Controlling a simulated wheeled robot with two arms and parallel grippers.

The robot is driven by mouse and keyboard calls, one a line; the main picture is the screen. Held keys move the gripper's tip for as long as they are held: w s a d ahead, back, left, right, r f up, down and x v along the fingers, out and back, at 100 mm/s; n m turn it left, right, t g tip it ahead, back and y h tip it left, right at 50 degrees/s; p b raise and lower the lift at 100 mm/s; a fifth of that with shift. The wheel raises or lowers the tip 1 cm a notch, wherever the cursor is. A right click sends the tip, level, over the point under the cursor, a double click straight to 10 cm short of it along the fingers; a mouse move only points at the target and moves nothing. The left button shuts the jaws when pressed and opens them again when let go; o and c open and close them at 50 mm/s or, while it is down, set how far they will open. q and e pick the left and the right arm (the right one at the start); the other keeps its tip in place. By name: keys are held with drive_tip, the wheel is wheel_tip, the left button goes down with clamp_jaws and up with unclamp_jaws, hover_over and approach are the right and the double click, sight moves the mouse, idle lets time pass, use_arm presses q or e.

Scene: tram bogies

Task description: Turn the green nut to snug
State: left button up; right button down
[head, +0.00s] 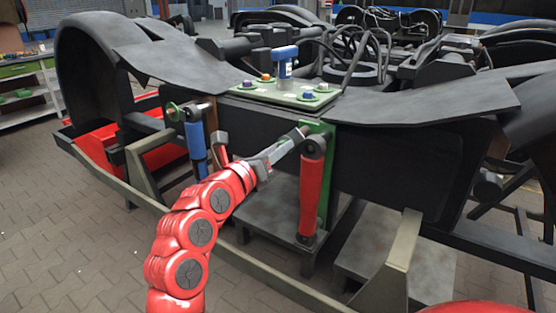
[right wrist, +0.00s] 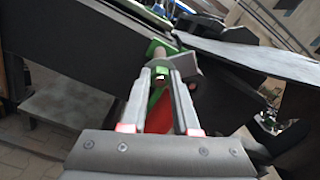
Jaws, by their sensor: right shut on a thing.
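My right gripper (head: 292,138) is at the top mount of a red damper (head: 312,195), which hangs upright against a green bracket (head: 325,160). In the right wrist view its two fingers (right wrist: 168,74) are close together at a brownish bolt end (right wrist: 159,51) with a green nut (right wrist: 157,46) around it. The gripper is shut on the nut, and the fingertips hide part of the contact. A grey block (right wrist: 186,68) sits right beside the tips. How tight the nut sits cannot be seen. My left gripper is not in view.
A green plate (head: 285,93) with several coloured nuts and a blue-topped tool (head: 285,58) lies on the dark frame above. A blue damper (head: 196,146) stands to the left of the red one. Grey-green rails (head: 395,262) run in front.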

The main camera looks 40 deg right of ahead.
drive_tip(key=m+b, duration=0.2)
drive_tip(key=m, duration=0.2)
drive_tip(key=shift+f+m+b, duration=0.1)
drive_tip(key=shift+m+b, duration=0.25)
drive_tip(key=shift+m, duration=0.05)
idle(0.4)
drive_tip(key=c, duration=0.7)
unclamp_jaws()
drive_tip(key=shift+o, duration=0.2)
drive_tip(key=v, duration=1.7)
drive_tip(key=shift+a+b, duration=0.2)
drive_tip(key=shift+b, duration=0.1)
